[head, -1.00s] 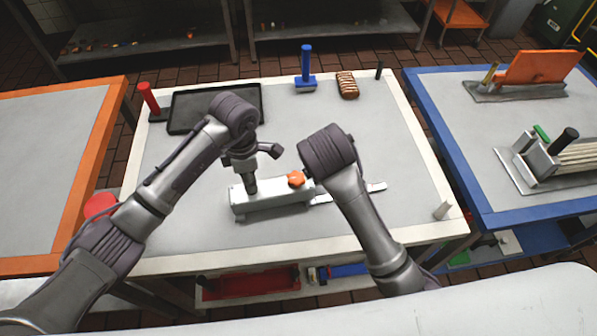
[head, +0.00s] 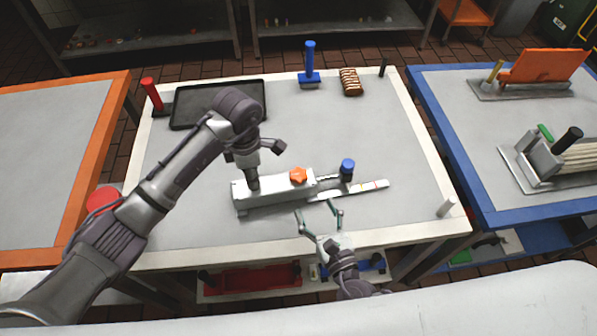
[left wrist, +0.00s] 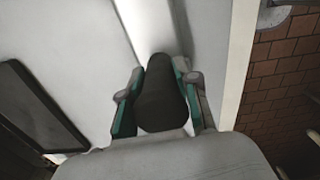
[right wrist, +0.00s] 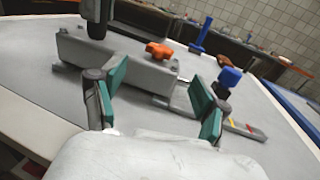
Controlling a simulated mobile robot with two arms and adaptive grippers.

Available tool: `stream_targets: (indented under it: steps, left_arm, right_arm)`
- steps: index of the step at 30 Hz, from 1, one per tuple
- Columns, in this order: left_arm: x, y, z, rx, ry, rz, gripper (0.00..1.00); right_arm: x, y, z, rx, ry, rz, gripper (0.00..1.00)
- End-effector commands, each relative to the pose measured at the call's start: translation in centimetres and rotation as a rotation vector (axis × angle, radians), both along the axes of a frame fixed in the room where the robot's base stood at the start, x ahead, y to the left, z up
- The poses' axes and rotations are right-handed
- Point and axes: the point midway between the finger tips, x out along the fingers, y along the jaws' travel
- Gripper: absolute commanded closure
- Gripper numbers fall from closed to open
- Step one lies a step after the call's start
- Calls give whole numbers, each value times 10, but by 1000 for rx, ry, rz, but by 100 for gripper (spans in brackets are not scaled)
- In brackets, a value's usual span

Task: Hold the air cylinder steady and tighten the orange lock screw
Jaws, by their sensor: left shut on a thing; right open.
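The grey air cylinder (head: 272,195) lies on the middle table, with the orange lock screw (head: 298,176) on top near its right end. A flat marked bar (head: 365,188) and a blue-topped knob (head: 347,166) stand out at its right. My left gripper (head: 253,182) is over the cylinder's left part; in the left wrist view it is shut on a dark upright handle (left wrist: 162,95). My right gripper (head: 320,212) is open and empty in front of the cylinder's right end. In the right wrist view the orange screw (right wrist: 160,50) shows beyond and between the open fingers.
A black tray (head: 218,104), a red-handled tool (head: 152,95), a blue-handled tool (head: 309,62) and a brown striped bar (head: 350,82) are at the table's back. The table's right half is mostly clear.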

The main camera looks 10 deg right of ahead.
Motion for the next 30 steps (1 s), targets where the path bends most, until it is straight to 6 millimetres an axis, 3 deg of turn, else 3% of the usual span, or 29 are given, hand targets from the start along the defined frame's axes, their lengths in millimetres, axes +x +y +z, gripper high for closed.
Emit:
stream_targets:
  steps: [15,21,30]
  left_arm:
    - [-1,0,0,0,2,-3,100]
    - [-1,0,0,0,2,-3,100]
    - [0,0,0,0,1,-2,100]
  right_arm:
    - [93,24,2,7,-3,-6,26]
    - [108,29,2,8,-2,-4,26]
    - [110,29,2,8,-1,-5,26]
